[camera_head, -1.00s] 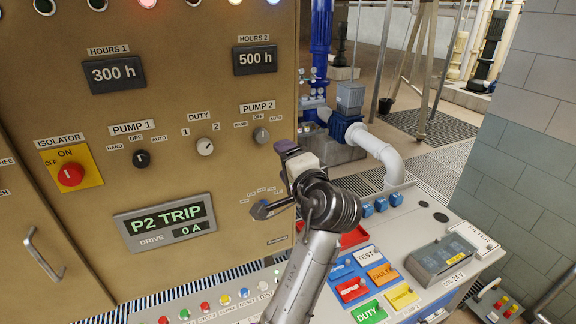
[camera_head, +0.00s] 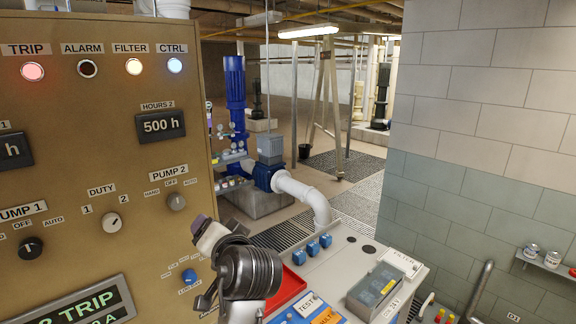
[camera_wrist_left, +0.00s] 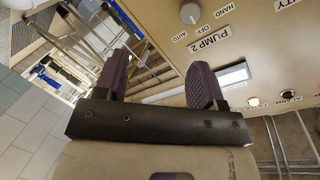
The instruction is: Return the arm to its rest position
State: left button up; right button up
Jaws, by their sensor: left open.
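My left arm rises from the bottom of the head view, in front of the console. Its left gripper (camera_head: 200,226) is up beside the right edge of the tan panel (camera_head: 150,228), a little below and right of the PUMP 2 switch (camera_head: 176,201). In the left wrist view the gripper (camera_wrist_left: 160,80) shows two purple fingers spread apart with nothing between them. The PUMP 2 switch (camera_wrist_left: 190,12) shows beyond the fingers there. My right gripper is in neither view.
The sloping console (camera_head: 335,270) with blue knobs (camera_head: 313,250) and labelled blocks lies below and right of the gripper. A blue pump (camera_head: 268,178) with a white pipe stands behind. A tiled wall (camera_head: 480,150) closes the right side. The TRIP lamp (camera_head: 32,71) glows red.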

pick_arm(q)
jog(key=s+r+n+t+h, duration=0.1)
jog(key=s+n+t+h, duration=0.1)
jog(key=s+h, duration=0.45)
jog(key=s+a+f+g+h, duration=0.25)
jog(key=s+f, duration=0.65)
jog(key=f, duration=0.5)
jog(key=s+a+f+g+h, duration=0.1)
jog(key=s+f+g, duration=0.2)
jog(key=s+f, duration=0.8)
jog(key=s+a+f+m+g, duration=0.1)
jog(key=s+f+g, duration=0.2)
jog(key=s+f, duration=0.6)
jog(key=s+a+f+g, duration=0.2)
jog(key=s+f+g, duration=0.1)
jog(key=s+f, duration=0.55)
notch_tip(320, 180, up, 14)
jog(key=p, duration=1.6)
jog(key=shift+w+y, duration=0.25)
jog(key=shift+y, duration=0.05)
jog(key=shift+d, duration=0.1)
